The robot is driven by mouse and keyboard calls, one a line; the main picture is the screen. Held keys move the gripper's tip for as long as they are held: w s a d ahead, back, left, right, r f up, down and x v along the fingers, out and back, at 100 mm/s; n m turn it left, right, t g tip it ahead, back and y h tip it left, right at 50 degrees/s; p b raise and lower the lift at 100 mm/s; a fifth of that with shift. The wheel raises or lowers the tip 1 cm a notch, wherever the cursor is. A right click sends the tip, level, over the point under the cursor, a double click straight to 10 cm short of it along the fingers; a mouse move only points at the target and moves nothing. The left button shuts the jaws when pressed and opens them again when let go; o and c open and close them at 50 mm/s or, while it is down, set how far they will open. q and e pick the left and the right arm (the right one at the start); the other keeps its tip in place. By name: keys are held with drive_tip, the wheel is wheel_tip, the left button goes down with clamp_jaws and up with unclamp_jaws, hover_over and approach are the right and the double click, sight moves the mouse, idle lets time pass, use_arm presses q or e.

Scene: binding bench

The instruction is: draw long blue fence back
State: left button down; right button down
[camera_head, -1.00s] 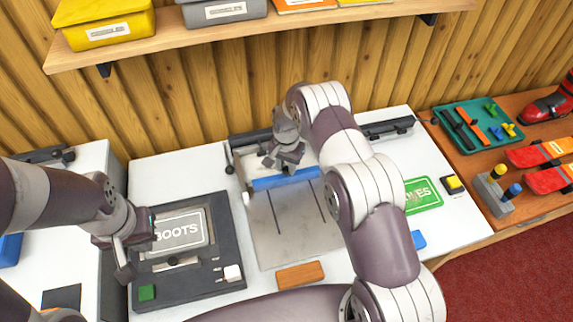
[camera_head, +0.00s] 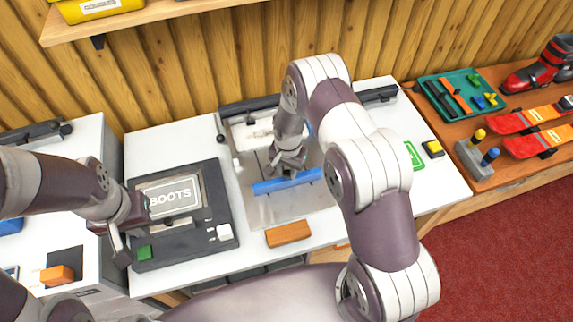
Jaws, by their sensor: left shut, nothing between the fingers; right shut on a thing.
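The long blue fence (camera_head: 270,187) lies across the grey slotted plate (camera_head: 268,209) on the white bench, about the middle of the plate. My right gripper (camera_head: 288,170) is at the fence, shut on it from above; my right arm hides the fence's right side in part. My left gripper (camera_head: 120,240) is shut and empty at the left edge of the dark device with the BOOTS plate (camera_head: 168,197).
An orange block (camera_head: 288,233) lies in front of the plate. A green sign (camera_head: 413,155) and a yellow button (camera_head: 433,148) are at the right. A dark rail (camera_head: 250,105) runs along the back. A shelf overhangs the wall.

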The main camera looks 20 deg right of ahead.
sight(288, 175)
drive_tip(key=shift+s, duration=0.15)
drive_tip(key=c, duration=1.1)
unclamp_jaws()
drive_tip(key=o, duration=0.3)
drive_tip(key=shift+s, duration=0.15)
drive_tip(key=shift+r, duration=0.2)
wheel_tip(288, 175, up, 12)
drive_tip(key=b, duration=0.3)
drive_tip(key=shift+r, duration=0.2)
